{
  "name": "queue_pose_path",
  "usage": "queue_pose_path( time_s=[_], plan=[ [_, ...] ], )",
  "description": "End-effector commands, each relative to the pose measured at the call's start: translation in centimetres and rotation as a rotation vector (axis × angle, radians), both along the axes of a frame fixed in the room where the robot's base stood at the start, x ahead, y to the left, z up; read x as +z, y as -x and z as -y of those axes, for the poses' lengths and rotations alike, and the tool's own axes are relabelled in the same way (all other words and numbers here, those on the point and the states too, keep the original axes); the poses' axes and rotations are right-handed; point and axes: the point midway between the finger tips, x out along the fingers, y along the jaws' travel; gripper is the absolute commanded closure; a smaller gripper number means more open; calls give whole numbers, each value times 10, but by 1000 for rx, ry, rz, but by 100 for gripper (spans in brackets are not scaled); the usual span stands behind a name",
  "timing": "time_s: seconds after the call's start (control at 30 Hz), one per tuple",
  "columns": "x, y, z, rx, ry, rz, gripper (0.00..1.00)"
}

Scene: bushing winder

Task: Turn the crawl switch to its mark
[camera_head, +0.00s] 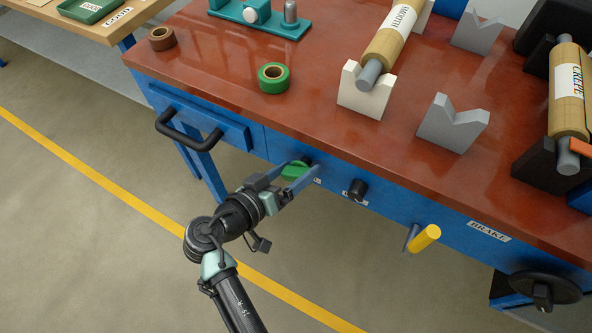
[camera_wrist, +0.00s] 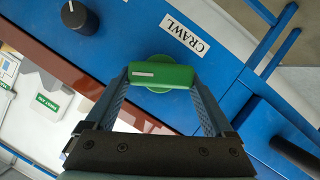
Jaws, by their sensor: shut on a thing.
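The crawl switch is a green bar knob on a round green base, on the blue front panel of the bench. It shows in the head view (camera_head: 294,171) and in the wrist view (camera_wrist: 160,76). A white line runs along part of the knob's bar. The CRAWL label (camera_wrist: 185,35) is beside it. My gripper (camera_head: 301,167) is at the knob with a finger on each side, shut on the ends of the bar. In the wrist view my gripper (camera_wrist: 160,80) frames the knob. I cannot make out a separate target mark on the panel.
A black knob (camera_head: 357,189) is just right on the same panel. A black drawer handle (camera_head: 188,129) is to the left. A yellow lever (camera_head: 424,238) and a black handwheel (camera_head: 545,291) are farther right. The floor before the bench is clear.

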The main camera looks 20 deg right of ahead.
Motion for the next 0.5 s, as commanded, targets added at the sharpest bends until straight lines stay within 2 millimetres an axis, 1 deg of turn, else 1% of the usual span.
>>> queue_pose_path(
  time_s=[0.5],
  plan=[
    [-6, -4, -4, 2, 303, -389, 68]
  ],
)
